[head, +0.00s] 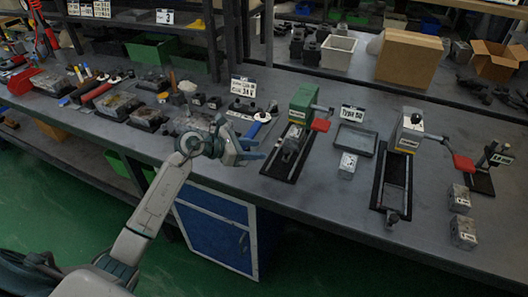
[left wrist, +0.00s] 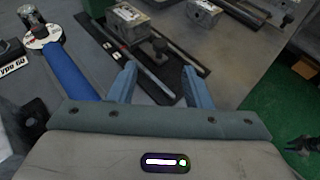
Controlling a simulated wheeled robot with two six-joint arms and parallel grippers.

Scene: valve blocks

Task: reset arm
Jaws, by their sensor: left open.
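My left gripper (head: 248,149) is open and empty. It is raised near the front edge of the workbench, left of the green press. In the left wrist view, its two blue-grey fingers (left wrist: 160,88) stand apart with nothing between them. Beyond the fingers lie a black rail (left wrist: 150,55) and a grey metal block (left wrist: 128,22). My right gripper is in neither view.
The workbench (head: 335,215) carries a green press (head: 303,103), a grey press (head: 408,130), an empty tray (head: 355,138) and loose metal blocks (head: 463,231). A blue-handled tool (head: 258,124) lies behind the gripper. Green floor (head: 60,200) is open in front.

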